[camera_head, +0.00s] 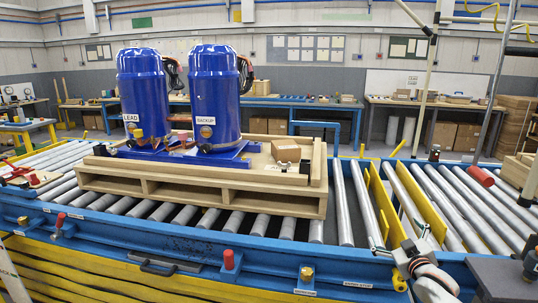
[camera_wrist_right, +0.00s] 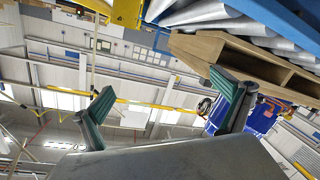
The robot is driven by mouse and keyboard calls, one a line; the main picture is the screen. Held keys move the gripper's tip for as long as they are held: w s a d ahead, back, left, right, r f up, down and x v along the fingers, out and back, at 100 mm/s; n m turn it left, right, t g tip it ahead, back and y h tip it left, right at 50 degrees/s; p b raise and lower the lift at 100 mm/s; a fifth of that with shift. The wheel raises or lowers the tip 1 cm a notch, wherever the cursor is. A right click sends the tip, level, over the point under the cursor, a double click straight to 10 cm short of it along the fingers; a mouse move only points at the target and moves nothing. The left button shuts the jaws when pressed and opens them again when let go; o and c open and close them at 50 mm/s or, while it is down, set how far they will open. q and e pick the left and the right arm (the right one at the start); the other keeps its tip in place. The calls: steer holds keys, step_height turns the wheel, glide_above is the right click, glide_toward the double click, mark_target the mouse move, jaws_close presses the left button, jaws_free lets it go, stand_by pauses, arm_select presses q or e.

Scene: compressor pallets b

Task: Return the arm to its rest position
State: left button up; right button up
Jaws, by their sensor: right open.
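My right gripper (camera_head: 399,240) is at the lower right of the head view, over the near edge of the roller conveyor (camera_head: 340,262). Its fingers are spread and empty; in the wrist view both fingers (camera_wrist_right: 160,100) stand well apart with nothing between them. The wooden pallet (camera_head: 200,199) lies on the rollers to its left, apart from it. Two blue compressors, LEAD (camera_head: 143,95) and BACKUP (camera_head: 214,95), stand upright on the pallet. My left gripper is not in view.
A small cardboard box (camera_head: 286,150) sits on the pallet's right part. Yellow rails (camera_head: 383,205) cross the rollers near my right gripper. A red cylinder (camera_head: 481,177) lies farther right. Red and brass fittings (camera_head: 229,260) stand on the blue near rail. Workbenches line the back wall.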

steer(key=s+a+f+g+y, duration=0.1)
steer(key=s+a+f, duration=0.2)
steer(key=s+f, duration=0.3)
steer(key=s+a+f+g, duration=0.1)
steer(key=s+a+f, duration=0.25)
steer(key=f, duration=0.45)
steer(key=s+a+f+g, duration=0.1)
steer(key=s+a+f, duration=0.2)
steer(key=s, duration=0.8)
steer(key=s+a+f+g+y, duration=0.1)
steer(key=s+a+f+g, duration=0.1)
steer(key=s+a+f, duration=0.2)
steer(key=s+a+f+m+g, duration=0.1)
steer(key=s+a+f, duration=0.3)
steer(key=s, duration=1.5)
step_height(320, 180, down, 4)
steer(key=shift+a+f+g+y, duration=0.2)
steer(key=shift+f+g+y, duration=0.1)
steer(key=shift+y, duration=0.1)
